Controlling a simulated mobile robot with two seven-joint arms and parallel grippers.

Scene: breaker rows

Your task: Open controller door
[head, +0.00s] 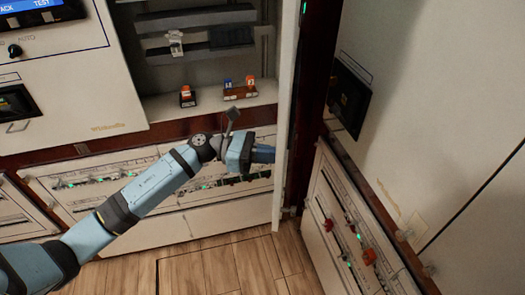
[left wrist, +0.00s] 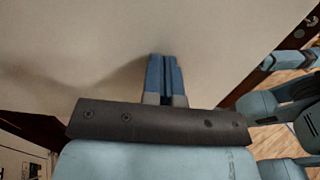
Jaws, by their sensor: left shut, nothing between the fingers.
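The controller door (head: 288,110) is a tall pale panel in the head view. It stands swung out from its cabinet, seen nearly edge-on, with the cabinet interior (head: 200,70) exposed to its left. My left gripper (head: 268,154) is at the door's inner side, with its fingertips close to the panel. In the left wrist view, the shut blue fingers (left wrist: 164,75) point at the broad pale door face (left wrist: 120,45) and hold nothing. I cannot tell whether they touch it. My right gripper is not in view.
Small parts with orange tops (head: 240,89) sit on the cabinet's shelf. Breaker rows (head: 110,175) run low behind my left arm. A right-hand cabinet (head: 430,110) and lower panel with red knobs (head: 345,225) flank the door. Wooden floor (head: 220,268) is clear below.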

